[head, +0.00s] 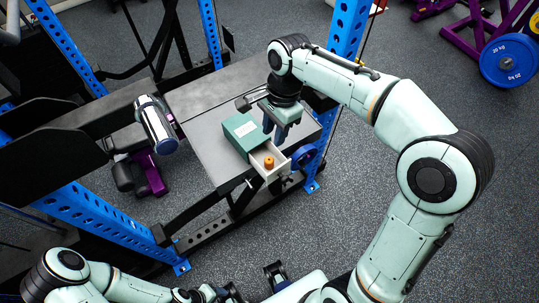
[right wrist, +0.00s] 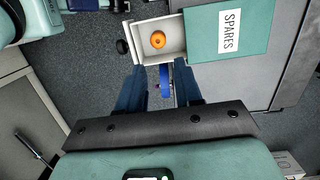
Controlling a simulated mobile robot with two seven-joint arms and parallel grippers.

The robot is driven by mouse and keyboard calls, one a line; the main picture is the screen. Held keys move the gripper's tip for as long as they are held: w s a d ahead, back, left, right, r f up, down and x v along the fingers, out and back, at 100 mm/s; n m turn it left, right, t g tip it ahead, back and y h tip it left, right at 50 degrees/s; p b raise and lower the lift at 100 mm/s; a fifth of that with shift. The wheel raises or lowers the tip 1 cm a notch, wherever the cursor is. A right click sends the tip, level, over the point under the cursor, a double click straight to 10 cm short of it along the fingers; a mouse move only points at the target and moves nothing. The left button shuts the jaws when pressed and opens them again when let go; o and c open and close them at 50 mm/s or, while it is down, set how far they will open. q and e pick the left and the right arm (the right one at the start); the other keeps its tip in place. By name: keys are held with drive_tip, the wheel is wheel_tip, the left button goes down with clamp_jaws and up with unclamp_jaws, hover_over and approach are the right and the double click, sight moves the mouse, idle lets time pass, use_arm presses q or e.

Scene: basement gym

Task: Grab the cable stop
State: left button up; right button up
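The cable stop, a small orange ring-like piece (head: 269,162), sits in the open white drawer (head: 281,168) of a green box (head: 241,131). The right wrist view also shows the cable stop (right wrist: 158,39), with a dark hole in its middle, and the box's "SPARES" label. My right gripper (head: 275,130) points down close beside the box, behind the drawer in the head view. Its dark blue fingers are apart and empty in the right wrist view (right wrist: 160,76); the cable stop lies beyond their tips. My left gripper (head: 228,292) is low at the bottom edge, partly cut off.
The box stands on a grey platform (head: 205,134) near its edge, framed by blue rack uprights (head: 349,27). A chrome-ended roller (head: 157,125) is left of it. A blue weight plate (head: 509,60) is at the far right.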

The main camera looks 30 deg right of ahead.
hover_over(269, 160)
drive_tip(key=f, duration=0.4)
drive_tip(key=d+f+b, duration=0.1)
drive_tip(key=f, duration=0.1)
drive_tip(key=shift+f, duration=0.1)
drive_tip(key=shift+a+f, duration=0.15)
drive_tip(key=shift+f, duration=0.8)
drive_tip(key=shift+a+f, duration=0.2)
drive_tip(key=shift+f, duration=0.7)
drive_tip(key=shift+a+f, duration=0.15)
drive_tip(key=shift+f, duration=0.8)
use_arm(q)
drive_tip(key=shift+s+f, duration=0.25)
drive_tip(key=shift+f, duration=0.25)
drive_tip(key=shift+s+f, duration=0.2)
drive_tip(key=shift+f, duration=0.25)
use_arm(e)
clamp_jaws()
